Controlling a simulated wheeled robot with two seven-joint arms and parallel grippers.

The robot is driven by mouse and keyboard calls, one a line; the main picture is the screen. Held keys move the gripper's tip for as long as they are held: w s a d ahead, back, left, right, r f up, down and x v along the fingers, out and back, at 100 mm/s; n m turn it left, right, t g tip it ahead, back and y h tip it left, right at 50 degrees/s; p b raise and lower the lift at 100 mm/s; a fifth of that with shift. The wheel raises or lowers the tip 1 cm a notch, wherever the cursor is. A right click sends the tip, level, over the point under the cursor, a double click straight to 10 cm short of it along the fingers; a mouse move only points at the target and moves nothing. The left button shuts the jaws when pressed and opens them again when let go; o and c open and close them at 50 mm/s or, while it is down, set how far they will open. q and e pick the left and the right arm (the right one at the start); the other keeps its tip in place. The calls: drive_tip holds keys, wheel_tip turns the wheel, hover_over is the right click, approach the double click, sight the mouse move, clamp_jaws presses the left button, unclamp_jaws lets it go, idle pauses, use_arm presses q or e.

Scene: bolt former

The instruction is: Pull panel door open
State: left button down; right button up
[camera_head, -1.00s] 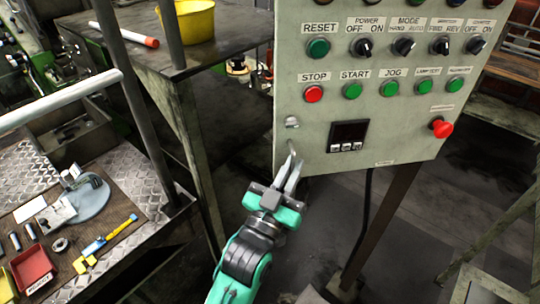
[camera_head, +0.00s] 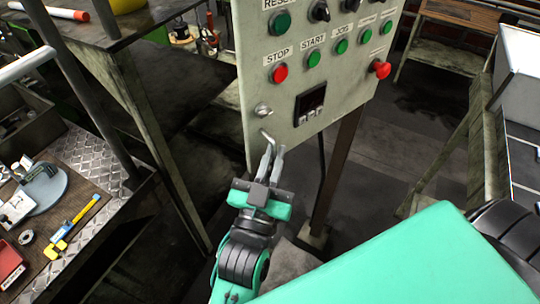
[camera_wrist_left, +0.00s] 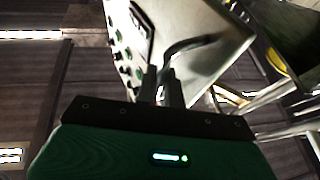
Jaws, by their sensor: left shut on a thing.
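The grey control panel door (camera_head: 285,100) carries labelled buttons and knobs and stands at the upper middle of the head view. Its bent metal handle (camera_head: 266,134) is near its lower left edge. My left gripper (camera_head: 271,152) is at this handle, shut on it. I cannot tell whether there is a gap behind the door edge. My right gripper is out of view.
A metal bench (camera_head: 95,155) with tools and a red tray (camera_head: 10,262) is at the left. A dark table (camera_head: 120,22) stands behind it. A brown post (camera_head: 338,175) supports the panel. A teal part of my own body covers the lower right.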

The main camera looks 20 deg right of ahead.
use_arm(q)
drive_tip(key=shift+f, duration=0.1)
drive_tip(key=c, duration=1.7)
unclamp_jaws()
drive_tip(key=shift+d, duration=0.1)
drive_tip(key=shift+o, duration=0.8)
drive_tip(key=shift+w+d, duration=0.1)
drive_tip(key=shift+d, duration=0.05)
drive_tip(key=b+v, duration=0.1)
drive_tip(key=v, duration=1.3)
drive_tip(key=shift+c, duration=0.4)
